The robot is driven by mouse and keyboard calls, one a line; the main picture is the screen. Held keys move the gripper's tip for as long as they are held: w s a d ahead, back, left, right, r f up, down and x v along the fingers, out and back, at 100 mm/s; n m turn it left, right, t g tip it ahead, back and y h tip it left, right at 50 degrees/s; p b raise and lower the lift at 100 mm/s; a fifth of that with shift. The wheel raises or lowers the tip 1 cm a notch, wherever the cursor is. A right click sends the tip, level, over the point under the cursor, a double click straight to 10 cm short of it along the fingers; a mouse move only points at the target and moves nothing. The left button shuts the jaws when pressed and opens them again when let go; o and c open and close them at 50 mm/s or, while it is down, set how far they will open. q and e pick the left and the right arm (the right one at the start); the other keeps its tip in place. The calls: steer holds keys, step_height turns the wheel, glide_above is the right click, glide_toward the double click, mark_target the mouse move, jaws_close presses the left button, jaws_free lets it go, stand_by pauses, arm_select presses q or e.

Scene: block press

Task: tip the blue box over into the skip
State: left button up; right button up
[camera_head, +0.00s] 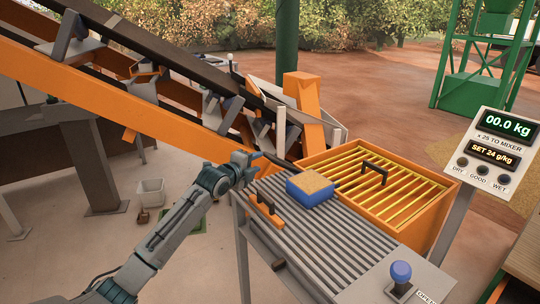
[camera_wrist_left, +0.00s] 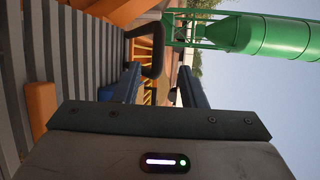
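The blue box (camera_head: 311,188), with a tan, grainy top, sits upright on the grey slatted table. The skip is probably the orange bin (camera_head: 424,222) right behind the table, covered by a grate of yellow bars with a black handle (camera_head: 374,172). My left gripper (camera_head: 268,164) is just left of and behind the box, above the table's far edge. In the left wrist view its two fingers (camera_wrist_left: 160,78) stand apart, with the black handle and yellow bars seen beyond them. A bit of blue beside the left finger may be the box. My right gripper is out of view.
An orange piece with a black handle (camera_head: 266,214) lies at the table's left edge. A blue-knobbed lever (camera_head: 400,277) stands at the table's front right. A display panel (camera_head: 502,150) reads 00.0 kg. A large orange conveyor (camera_head: 130,105) slopes behind my left arm.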

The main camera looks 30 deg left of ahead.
mark_target(268, 157)
arm_select(q)
steer(key=w, duration=0.2)
steer(key=w+f+p, duration=0.1)
steer(key=w, duration=0.2)
steer(key=w+p, duration=0.1)
steer(key=w, duration=0.2)
steer(key=shift+f, duration=0.3)
steer(key=shift+w+f, duration=0.15)
steer(key=shift+w, duration=0.1)
steer(key=shift+c, duration=0.2)
jaws_close()
